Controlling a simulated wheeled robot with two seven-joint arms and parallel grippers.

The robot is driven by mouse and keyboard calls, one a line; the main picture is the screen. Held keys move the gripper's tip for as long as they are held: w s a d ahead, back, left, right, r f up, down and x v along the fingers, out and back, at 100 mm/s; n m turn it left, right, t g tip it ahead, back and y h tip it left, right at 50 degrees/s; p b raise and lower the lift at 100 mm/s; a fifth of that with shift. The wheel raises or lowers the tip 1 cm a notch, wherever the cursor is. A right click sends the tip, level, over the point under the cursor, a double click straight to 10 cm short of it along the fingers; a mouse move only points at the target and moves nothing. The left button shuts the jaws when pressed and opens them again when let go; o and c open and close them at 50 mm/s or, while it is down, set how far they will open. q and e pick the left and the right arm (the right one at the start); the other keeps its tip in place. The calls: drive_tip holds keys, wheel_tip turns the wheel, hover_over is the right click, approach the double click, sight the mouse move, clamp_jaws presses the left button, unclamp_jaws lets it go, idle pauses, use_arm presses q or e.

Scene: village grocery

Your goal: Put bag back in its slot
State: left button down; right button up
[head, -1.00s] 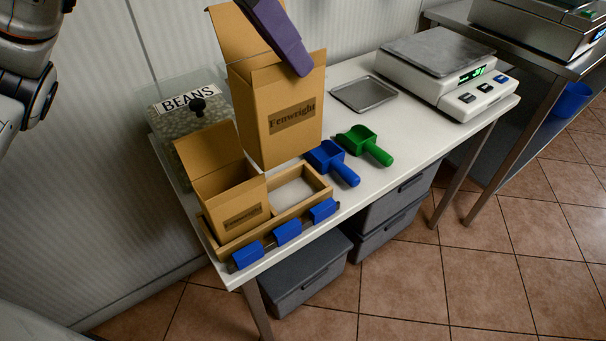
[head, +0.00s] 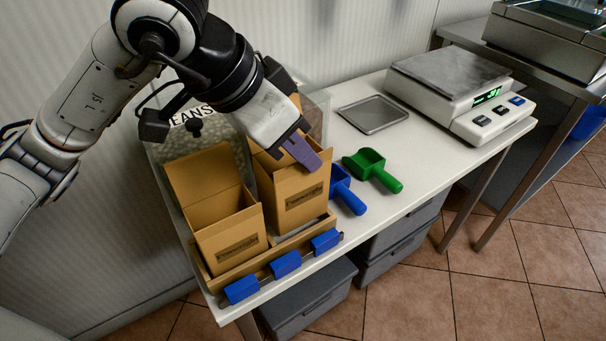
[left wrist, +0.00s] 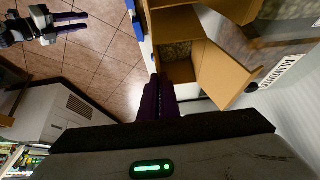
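The brown open-topped bag (head: 300,195) stands in the right compartment of the wooden tray (head: 262,255), nearly upright. Its base is hidden behind the front rim, so I cannot tell whether it rests on the bottom. My left gripper (head: 307,157) has its purple fingers together at the bag's front upper edge. In the left wrist view the fingers (left wrist: 158,92) are closed against the near edge of the bag (left wrist: 180,72). A similar brown bag (head: 228,235) stands in the left compartment. My right gripper (left wrist: 74,22) shows in the left wrist view, its fingers apart and empty over the floor.
Blue clips (head: 286,264) line the tray's front. A blue scoop (head: 347,197) and a green scoop (head: 375,171) lie close to the right. A metal tray (head: 374,114) and a scale (head: 460,95) stand further right. The beans bin is behind, partly hidden by my arm.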

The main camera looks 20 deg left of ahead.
sight(300, 171)
use_arm(q)
drive_tip(key=shift+f, duration=2.05)
drive_tip(key=shift+f+b, duration=0.15)
drive_tip(key=shift+b, duration=0.3)
drive_tip(key=c, duration=2)
unclamp_jaws()
drive_tip(key=shift+r+p, duration=0.3)
drive_tip(key=shift+p, duration=0.1)
drive_tip(key=v, duration=1.1)
drive_tip(key=shift+s+a+r+p, duration=0.15)
drive_tip(key=shift+s+r+p, duration=0.15)
drive_tip(key=shift+p, duration=0.1)
